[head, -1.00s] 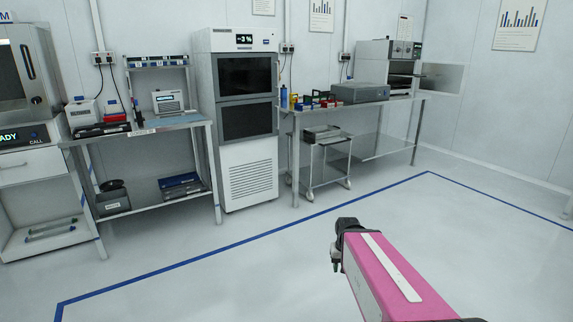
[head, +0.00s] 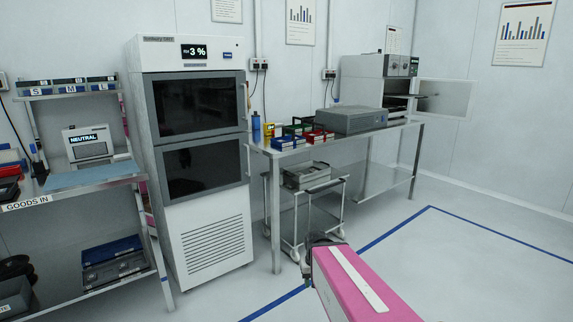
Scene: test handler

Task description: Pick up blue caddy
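A small blue caddy (head: 283,143) sits at the front left of the steel table on the right, among red, green and yellow caddies. My gripper (head: 322,241) shows only as a dark shape at the far end of my pink arm, low in the head view. It is well in front of and below the table top, apart from the caddies. Its fingers are too hidden to tell whether they are open or shut. I see nothing held.
The steel table (head: 402,124) also bears a blue bottle (head: 256,127) and a grey case (head: 350,120). A wheeled cart (head: 298,211) stands under it. A tall dry cabinet (head: 216,218) and a goods-in bench (head: 126,173) stand left. The floor at right is clear.

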